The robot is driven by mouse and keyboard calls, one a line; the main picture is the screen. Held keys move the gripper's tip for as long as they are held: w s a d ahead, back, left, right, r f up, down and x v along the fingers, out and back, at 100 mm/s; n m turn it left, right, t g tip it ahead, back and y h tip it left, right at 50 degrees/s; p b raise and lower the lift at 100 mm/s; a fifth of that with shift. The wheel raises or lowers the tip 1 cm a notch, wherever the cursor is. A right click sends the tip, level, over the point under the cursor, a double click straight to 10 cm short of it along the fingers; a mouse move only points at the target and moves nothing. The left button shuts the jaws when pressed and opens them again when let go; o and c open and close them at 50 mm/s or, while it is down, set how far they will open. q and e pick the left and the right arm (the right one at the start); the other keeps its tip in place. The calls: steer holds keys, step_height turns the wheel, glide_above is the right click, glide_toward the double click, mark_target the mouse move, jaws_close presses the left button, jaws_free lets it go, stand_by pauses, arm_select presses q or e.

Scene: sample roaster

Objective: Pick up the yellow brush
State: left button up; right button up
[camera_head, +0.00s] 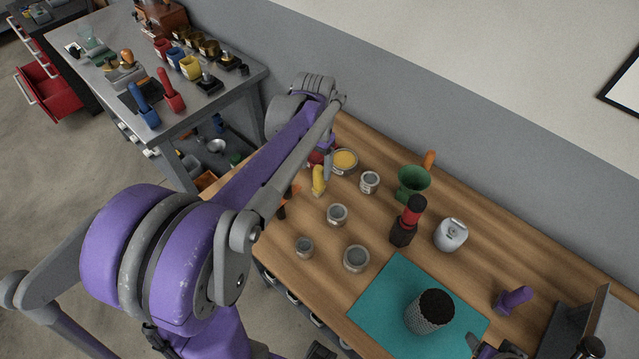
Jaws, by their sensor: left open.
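The yellow brush (318,181) stands near the far left part of the wooden bench, beside a tin with yellow contents. My left arm reaches across from the left, and my left gripper (327,164) points down right by the brush. The gripper is open. It partly overlaps the brush's surroundings, and I cannot tell whether a finger touches the brush.
The tin with yellow contents (345,160), a red item (316,158) and several small tins crowd the brush.

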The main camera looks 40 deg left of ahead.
mark_target(319, 178)
arm_select(q)
steer(key=shift+w+d+f, duration=0.1)
steer(key=shift+w+f, duration=0.1)
steer(key=shift+f, duration=1.2)
steer(key=shift+w+d+f, duration=0.1)
steer(key=shift+w+f, duration=0.05)
steer(key=shift+f, duration=1.2)
jaws_close()
